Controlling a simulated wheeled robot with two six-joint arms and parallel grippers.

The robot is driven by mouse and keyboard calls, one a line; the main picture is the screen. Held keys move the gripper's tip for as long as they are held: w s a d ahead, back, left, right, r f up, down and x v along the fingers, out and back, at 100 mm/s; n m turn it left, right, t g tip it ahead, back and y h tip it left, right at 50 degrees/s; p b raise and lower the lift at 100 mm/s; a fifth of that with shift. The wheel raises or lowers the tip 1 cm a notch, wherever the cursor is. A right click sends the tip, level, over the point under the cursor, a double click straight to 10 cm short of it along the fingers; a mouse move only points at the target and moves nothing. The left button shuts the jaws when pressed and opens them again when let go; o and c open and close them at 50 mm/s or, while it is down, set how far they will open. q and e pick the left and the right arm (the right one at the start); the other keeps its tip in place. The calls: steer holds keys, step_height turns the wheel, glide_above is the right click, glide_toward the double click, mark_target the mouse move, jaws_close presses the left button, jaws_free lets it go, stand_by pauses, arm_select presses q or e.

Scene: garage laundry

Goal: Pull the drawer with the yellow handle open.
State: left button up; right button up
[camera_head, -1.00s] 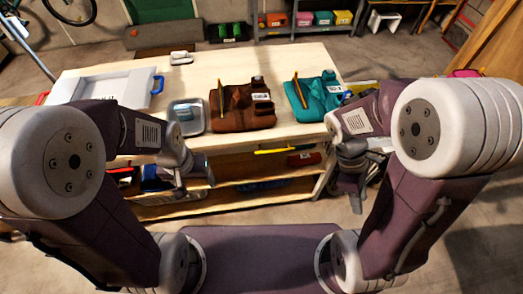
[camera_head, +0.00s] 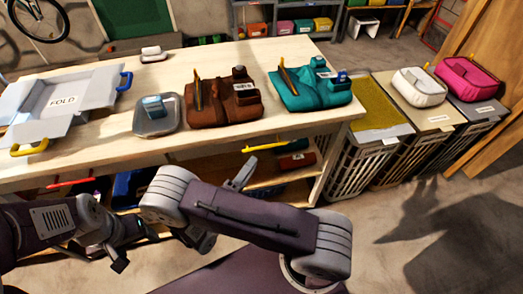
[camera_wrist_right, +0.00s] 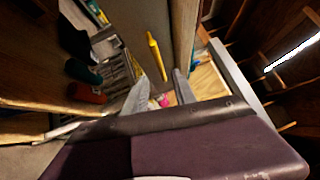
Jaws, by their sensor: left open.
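The yellow handle (camera_head: 265,147) is on the front below the table top, right of the middle. The drawer front there looks flush with the table edge. The handle also shows in the right wrist view (camera_wrist_right: 157,56), beyond and roughly between my right fingers. My right gripper (camera_wrist_right: 162,76) is open and empty, apart from the handle. In the head view my right forearm hides most of it; a grey finger (camera_head: 241,175) shows just below and left of the handle. My left gripper (camera_head: 117,254) is open and empty at the lower left, away from the yellow handle.
A red handle (camera_head: 70,182) is at the left under the table top (camera_head: 215,62). Laundry baskets (camera_head: 357,165) stand right of the table.

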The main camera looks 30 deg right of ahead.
mark_target(265, 147)
steer(key=x, duration=0.8)
steer(key=shift+w+d+b, duration=0.1)
steer(key=shift+d+b, duration=0.25)
jaws_close()
stand_by(0.9)
